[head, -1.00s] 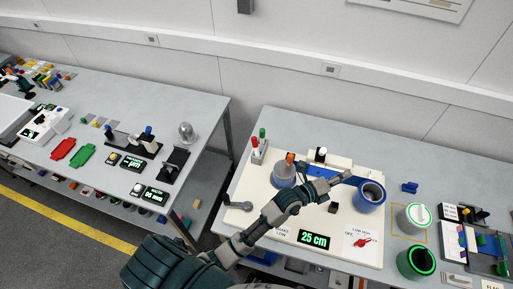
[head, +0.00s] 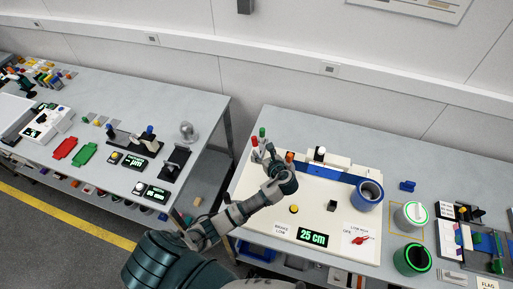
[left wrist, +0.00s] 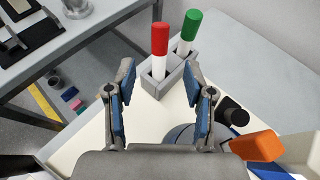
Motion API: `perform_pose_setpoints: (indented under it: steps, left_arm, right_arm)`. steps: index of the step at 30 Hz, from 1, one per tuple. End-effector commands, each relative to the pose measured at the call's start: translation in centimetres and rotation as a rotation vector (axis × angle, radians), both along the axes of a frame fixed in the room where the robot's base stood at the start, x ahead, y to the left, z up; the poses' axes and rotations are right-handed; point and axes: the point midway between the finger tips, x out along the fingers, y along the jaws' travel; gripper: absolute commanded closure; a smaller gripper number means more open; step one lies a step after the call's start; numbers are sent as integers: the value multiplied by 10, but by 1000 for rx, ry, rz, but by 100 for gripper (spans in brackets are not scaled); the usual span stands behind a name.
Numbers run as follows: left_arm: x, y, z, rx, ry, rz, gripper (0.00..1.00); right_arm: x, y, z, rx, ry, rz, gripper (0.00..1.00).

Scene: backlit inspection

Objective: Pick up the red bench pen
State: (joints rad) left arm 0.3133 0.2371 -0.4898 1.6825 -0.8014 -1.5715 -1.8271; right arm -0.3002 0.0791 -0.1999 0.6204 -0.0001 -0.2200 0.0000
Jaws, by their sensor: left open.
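The red bench pen (head: 254,142) stands upright in a small grey holder at the back left of the white panel. In the left wrist view the red pen (left wrist: 159,42) has a red cap and a white body, with its lower end hidden in the grey holder (left wrist: 168,82). A green pen (left wrist: 189,27) stands just to its right in the same holder. My left gripper (head: 267,153) is close to the pens in the head view. Its blue-padded fingers (left wrist: 160,82) are open and empty, with the red pen beyond and between them. My right gripper is not in view.
An orange-topped object (left wrist: 257,145) is close to the right finger. A blue cup (head: 368,194) and a blue bar lie right of my gripper. The bench edge is at the left, with a gap to the other bench (head: 150,95).

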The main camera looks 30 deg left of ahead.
Motion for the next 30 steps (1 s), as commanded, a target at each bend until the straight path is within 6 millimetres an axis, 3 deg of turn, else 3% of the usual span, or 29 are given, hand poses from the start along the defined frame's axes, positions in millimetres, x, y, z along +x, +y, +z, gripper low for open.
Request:
perform_pose_setpoints:
  steps: [4, 21, 29, 30]
  left_arm:
    - [16, 23, -11, 2, 1, 2, 47]
    - [52, 68, -42, 0, 0, -1, 47]
    - [53, 70, -43, -2, -1, -2, 47]
    - [53, 70, -43, -2, -1, -2, 54]
  right_arm:
    - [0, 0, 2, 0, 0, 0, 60]
    - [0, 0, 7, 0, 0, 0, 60]
    - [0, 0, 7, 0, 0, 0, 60]
    - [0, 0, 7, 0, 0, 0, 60]
